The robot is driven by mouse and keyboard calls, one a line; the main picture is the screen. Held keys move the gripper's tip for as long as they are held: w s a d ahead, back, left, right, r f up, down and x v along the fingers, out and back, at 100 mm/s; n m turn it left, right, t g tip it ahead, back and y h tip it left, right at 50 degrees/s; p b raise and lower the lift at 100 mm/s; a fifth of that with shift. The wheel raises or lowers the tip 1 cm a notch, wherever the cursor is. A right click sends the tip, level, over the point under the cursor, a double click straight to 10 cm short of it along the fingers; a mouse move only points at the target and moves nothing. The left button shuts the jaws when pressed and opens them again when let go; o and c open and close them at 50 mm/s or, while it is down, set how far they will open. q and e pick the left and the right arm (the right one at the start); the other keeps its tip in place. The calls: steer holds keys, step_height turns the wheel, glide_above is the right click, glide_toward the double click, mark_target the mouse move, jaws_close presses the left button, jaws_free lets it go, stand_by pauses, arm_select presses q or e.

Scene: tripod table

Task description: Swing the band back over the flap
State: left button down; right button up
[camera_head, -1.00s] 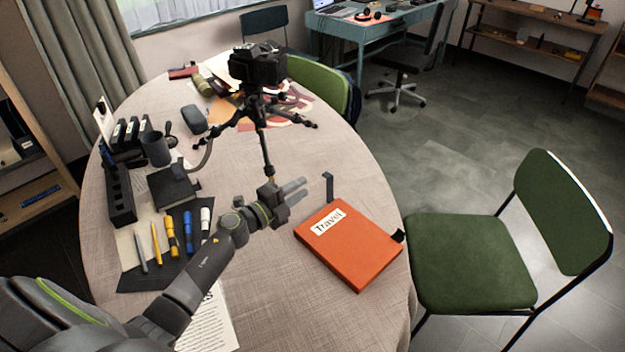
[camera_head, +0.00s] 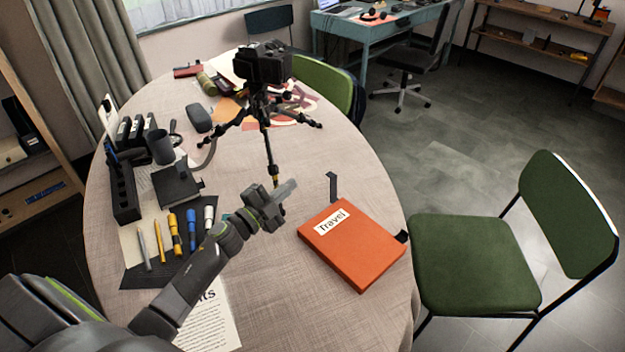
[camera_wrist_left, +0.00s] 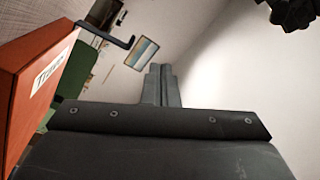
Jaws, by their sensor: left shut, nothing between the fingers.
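An orange folder labelled "Travel" (camera_head: 362,255) lies closed on the table. A black band (camera_head: 333,187) with a bent end sticks up beyond its far edge, and a small black piece shows at its right corner. In the left wrist view the orange folder (camera_wrist_left: 28,85) is at the left edge and the hooked black band (camera_wrist_left: 104,33) is above it. My left gripper (camera_head: 292,186) is shut and empty, in the air to the left of the band and apart from it. Its fingertips (camera_wrist_left: 162,72) show together in the wrist view. My right gripper is out of view.
A camera on a tripod (camera_head: 264,68) stands just beyond my left gripper. Pens (camera_head: 174,232) on a dark mat, a black book (camera_head: 178,186) and a black organiser (camera_head: 122,190) are at the left. A green chair (camera_head: 475,262) stands right of the table.

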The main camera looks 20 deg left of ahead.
mark_target(331, 187)
arm_select(q)
steer(key=w+d+f+n+y, duration=0.1)
steer(key=w+n, duration=0.4)
steer(key=n, duration=1.1)
steer(key=w+d+f+n+y, duration=0.1)
steer(key=w+d+n+y, duration=0.2)
steer(key=n, duration=1.4)
steer(key=shift+w+d+f+g+y, duration=0.15)
steer(key=shift+w+f+g+y, duration=0.2)
steer(key=shift+w, duration=0.65)
